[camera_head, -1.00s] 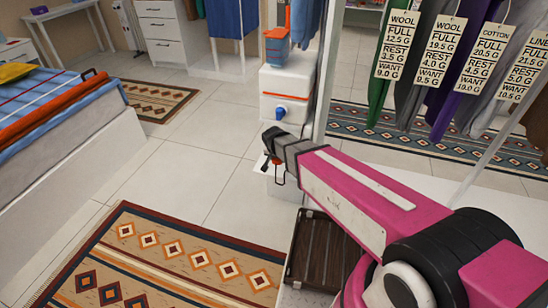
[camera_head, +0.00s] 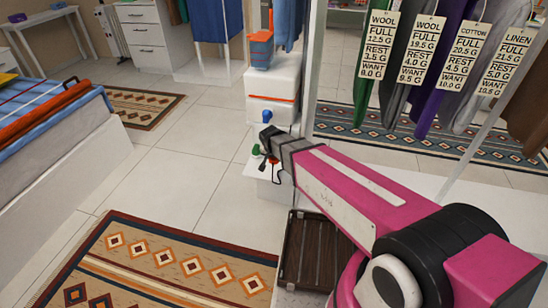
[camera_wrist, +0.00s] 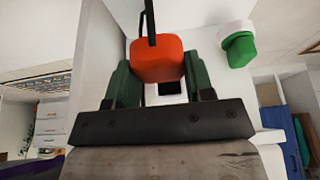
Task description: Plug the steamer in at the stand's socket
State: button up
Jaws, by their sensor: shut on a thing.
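My gripper (camera_wrist: 158,88) is shut on an orange-red plug (camera_wrist: 157,59), with a dark green finger on each side of it. A black cord runs from the plug to the top of the wrist view. A dark square opening, seemingly the socket (camera_wrist: 169,88), shows in the white face behind the plug and is partly hidden. The plug is not seen inside it; the gap between them is hard to judge. In the head view my gripper (camera_head: 268,147) is over the white stand (camera_head: 262,188), and its fingers are mostly hidden.
A green knob (camera_wrist: 238,48) sticks out from the white face beside the plug, also visible in the head view (camera_head: 256,150). A white tank (camera_head: 272,92) with a blue tap (camera_head: 267,116) stands behind. Tagged clothes hang right; a dark slatted tray (camera_head: 312,250) lies below the arm.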

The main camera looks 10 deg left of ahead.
jog(key=shift+w+d, duration=0.15)
jog(key=shift+w, duration=2.1)
jog(key=shift+w+d, duration=0.1)
jog(key=shift+w, duration=1.05)
jog(key=o, duration=1)
jog(key=v, duration=1)
jog(key=shift+s+r, duration=0.15)
jog(key=shift+r, duration=0.25)
